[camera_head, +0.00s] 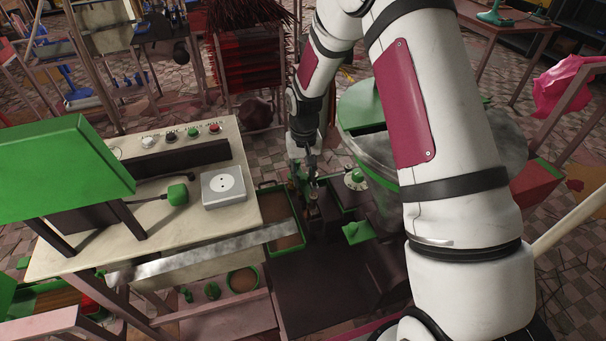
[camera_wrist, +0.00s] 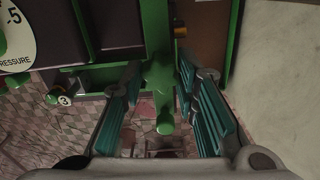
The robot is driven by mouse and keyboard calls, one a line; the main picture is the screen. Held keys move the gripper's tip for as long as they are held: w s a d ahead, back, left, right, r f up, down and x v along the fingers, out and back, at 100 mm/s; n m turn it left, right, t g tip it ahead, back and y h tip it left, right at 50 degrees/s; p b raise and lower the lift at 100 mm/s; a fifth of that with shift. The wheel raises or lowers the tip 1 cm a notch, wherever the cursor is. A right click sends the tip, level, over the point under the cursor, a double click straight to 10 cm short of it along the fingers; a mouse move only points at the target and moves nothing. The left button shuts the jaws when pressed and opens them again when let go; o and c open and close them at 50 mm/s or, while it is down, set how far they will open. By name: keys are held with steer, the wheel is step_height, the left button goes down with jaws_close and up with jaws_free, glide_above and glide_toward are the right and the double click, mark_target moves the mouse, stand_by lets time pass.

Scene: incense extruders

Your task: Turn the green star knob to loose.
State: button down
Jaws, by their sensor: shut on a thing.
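The green star knob (camera_wrist: 163,78) is in the middle of the wrist view, with rounded lobes, one pointing down at the picture's lower side. My gripper (camera_wrist: 160,92) has its two teal-padded fingers on either side of the knob, shut on it. In the head view my gripper (camera_head: 307,168) reaches down to the dark machine with green parts, right of the workbench. The knob itself is too small and covered there to make out.
A round pressure dial (camera_wrist: 18,35) and a small tag marked 3 (camera_wrist: 65,99) lie left of the knob. A large grey drum (camera_head: 385,160) stands close right of my gripper. A green-rimmed tray (camera_head: 262,187) is beside it.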

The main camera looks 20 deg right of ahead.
mark_target(304, 176)
steer(key=n+b, duration=0.1)
steer(key=n, duration=0.4)
steer(key=shift+n, duration=0.3)
steer(key=n, duration=0.5)
steer(key=shift+n, duration=0.3)
steer(key=c, duration=1.2)
jaws_free()
steer(key=shift+c, duration=0.2)
step_height(304, 176, up, 12)
